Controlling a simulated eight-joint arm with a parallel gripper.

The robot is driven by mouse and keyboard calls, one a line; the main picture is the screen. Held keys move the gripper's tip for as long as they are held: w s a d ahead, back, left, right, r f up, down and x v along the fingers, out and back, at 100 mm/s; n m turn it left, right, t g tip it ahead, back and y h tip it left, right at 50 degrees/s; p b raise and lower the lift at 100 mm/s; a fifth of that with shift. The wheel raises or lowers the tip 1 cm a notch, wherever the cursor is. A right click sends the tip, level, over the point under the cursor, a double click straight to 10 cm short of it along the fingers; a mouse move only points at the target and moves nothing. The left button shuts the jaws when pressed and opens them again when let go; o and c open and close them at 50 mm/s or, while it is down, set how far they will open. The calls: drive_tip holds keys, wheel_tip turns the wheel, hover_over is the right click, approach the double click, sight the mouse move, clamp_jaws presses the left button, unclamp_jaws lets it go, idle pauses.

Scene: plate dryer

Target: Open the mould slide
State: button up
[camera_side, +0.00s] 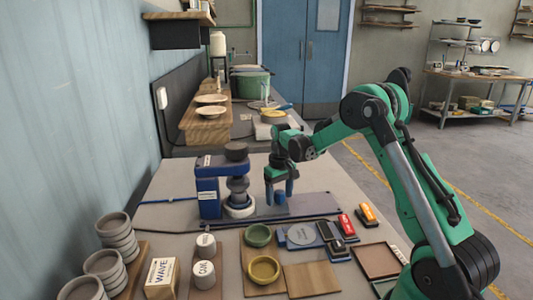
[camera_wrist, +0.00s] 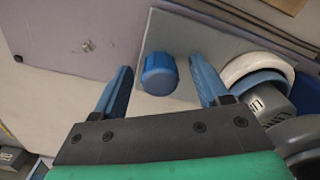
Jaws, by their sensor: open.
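The mould slide shows in the wrist view as a light grey plate (camera_wrist: 185,38) with a round blue knob (camera_wrist: 158,76) standing on it. The knob also shows in the side view (camera_side: 280,197), low between my fingers. My gripper (camera_side: 279,190) points down over the slide and is open. In the wrist view its two blue fingers (camera_wrist: 160,66) stand on either side of the knob, with a gap on both sides. The blue press (camera_side: 207,190) with its dark grey head stands left of my gripper. A white ring-shaped mould (camera_side: 239,210) sits under the head.
Green and yellow bowls (camera_side: 263,269), boards and small tools lie at the front of the bench. Stacked grey bowls (camera_side: 116,233) and two labelled cylinders stand at the front left. A flat grey base plate (camera_side: 312,205) extends right of the knob, clear on top.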

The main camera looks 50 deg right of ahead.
clamp_jaws()
idle(1.4)
